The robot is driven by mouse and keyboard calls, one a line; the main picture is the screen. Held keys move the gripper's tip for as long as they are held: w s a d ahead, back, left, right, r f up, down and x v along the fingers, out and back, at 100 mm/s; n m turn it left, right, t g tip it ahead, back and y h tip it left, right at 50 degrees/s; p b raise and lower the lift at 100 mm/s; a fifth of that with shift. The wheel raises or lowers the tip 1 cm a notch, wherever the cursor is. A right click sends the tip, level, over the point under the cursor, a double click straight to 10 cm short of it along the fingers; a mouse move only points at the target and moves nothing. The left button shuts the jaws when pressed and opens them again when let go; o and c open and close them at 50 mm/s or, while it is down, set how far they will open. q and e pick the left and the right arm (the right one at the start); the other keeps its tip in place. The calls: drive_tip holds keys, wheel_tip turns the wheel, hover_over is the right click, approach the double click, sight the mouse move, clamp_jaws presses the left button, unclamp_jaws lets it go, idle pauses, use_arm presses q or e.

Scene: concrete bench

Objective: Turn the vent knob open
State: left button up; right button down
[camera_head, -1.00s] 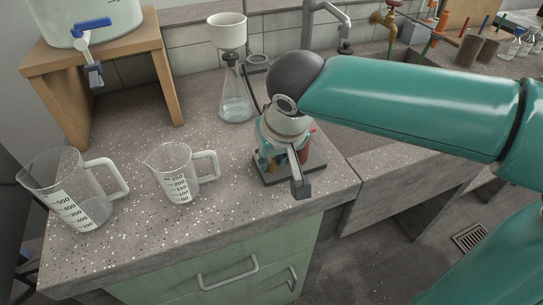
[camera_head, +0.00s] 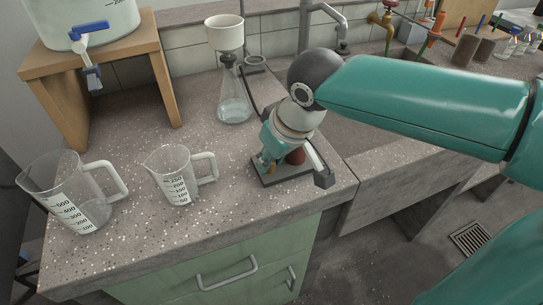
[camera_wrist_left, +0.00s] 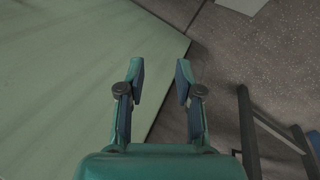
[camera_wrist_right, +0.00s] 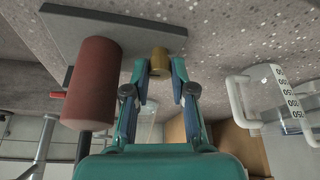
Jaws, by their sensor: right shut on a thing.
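The vent knob is a small brass-coloured cylinder (camera_wrist_right: 158,61) seen between the fingertips of my right gripper (camera_wrist_right: 160,70) in the right wrist view. The right gripper is shut on it. In the head view, my right gripper (camera_head: 268,158) reaches down over the dark base plate (camera_head: 288,176), and my wrist hides much of the fixture. A red cylinder (camera_wrist_right: 92,85) stands beside the knob on the same plate (camera_wrist_right: 115,30). My left gripper (camera_wrist_left: 160,82) is open and empty in the left wrist view, above the floor beside a pale green surface.
A small measuring jug (camera_head: 176,178) and a larger one (camera_head: 70,192) stand left of the fixture on the speckled bench. A flask with a white funnel (camera_head: 232,95) stands behind it. A wooden stand (camera_head: 100,60) holds a tank. The bench's front edge is close to the plate.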

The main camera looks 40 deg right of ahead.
drive_tip(key=c, duration=1)
unclamp_jaws()
drive_tip(key=shift+o, duration=0.2)
